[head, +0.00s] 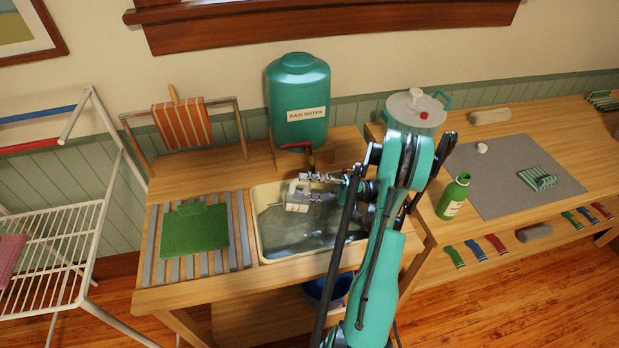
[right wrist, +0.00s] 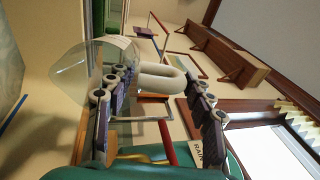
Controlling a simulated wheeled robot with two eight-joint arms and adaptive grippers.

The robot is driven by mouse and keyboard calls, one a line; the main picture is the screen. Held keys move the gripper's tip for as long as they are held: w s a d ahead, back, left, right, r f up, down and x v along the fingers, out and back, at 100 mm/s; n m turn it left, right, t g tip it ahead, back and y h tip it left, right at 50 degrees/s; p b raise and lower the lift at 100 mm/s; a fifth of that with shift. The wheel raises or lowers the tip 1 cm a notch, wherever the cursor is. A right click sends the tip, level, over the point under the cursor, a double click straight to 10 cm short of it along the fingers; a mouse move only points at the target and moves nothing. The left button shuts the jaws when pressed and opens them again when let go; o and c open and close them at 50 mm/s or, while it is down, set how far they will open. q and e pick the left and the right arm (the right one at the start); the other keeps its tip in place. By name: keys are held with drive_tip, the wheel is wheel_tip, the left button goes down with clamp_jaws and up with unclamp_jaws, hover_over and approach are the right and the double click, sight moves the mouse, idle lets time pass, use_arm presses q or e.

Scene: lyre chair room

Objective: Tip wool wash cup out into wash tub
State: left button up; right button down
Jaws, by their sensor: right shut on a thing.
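The wash tub (head: 300,253) is a pale basin set into the wooden bench, with grey-blue water in it. My right gripper (head: 318,190) is above the tub's back part, its arm reaching in from the front. In the right wrist view, a clear cup (right wrist: 88,72) with a thick pale loop handle (right wrist: 160,76) shows at the fingers. The gripper is shut on the cup at this handle. In the head view the cup is hard to make out among the fingers, and I cannot tell what is in it. My left gripper is not in view.
A green rain-water tank (head: 298,100) stands close behind the tub. On the right are a green bottle (head: 454,197), a lidded pot (head: 412,108) and a grey mat (head: 490,200).

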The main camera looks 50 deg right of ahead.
sight(295, 184)
drive_tip(key=shift+a+f, duration=0.3)
drive_tip(key=shift+f, duration=0.35)
drive_tip(key=w+a+r+g+h+p, duration=0.1)
drive_tip(key=p, duration=0.1)
drive_tip(key=w+r+h+p, duration=0.1)
drive_tip(key=r+p, duration=0.1)
drive_tip(key=p, duration=0.1)
drive_tip(key=shift+a+g, duration=0.4)
drive_tip(key=shift+h, duration=0.3)
drive_tip(key=shift+d+f, duration=0.15)
drive_tip(key=shift+f, duration=0.1)
drive_tip(key=a+r+g+h+p, duration=0.1)
drive_tip(key=p, duration=0.1)
drive_tip(key=w+p, duration=0.1)
drive_tip(key=p, duration=0.1)
drive_tip(key=shift+w+a+r+g+h, duration=0.2)
drive_tip(key=shift+a+r+g+h, duration=0.15)
drive_tip(key=shift+r+g+h, duration=0.05)
drive_tip(key=shift+w+a+h+p, duration=0.2)
drive_tip(key=shift+h+p, duration=0.1)
drive_tip(key=shift+p, duration=0.1)
drive_tip(key=shift+f+g, duration=0.15)
drive_tip(key=shift+g, duration=0.15)
drive_tip(key=shift+f, duration=0.2)
drive_tip(key=w+a+g+h+p, duration=0.4)
drive_tip(key=a+g+h+p, duration=0.1)
drive_tip(key=p, duration=0.3)
drive_tip(key=shift+w+r+m+g+h, duration=0.25)
drive_tip(key=shift+w+m+g+h, duration=0.1)
drive_tip(key=shift+h, duration=0.55)
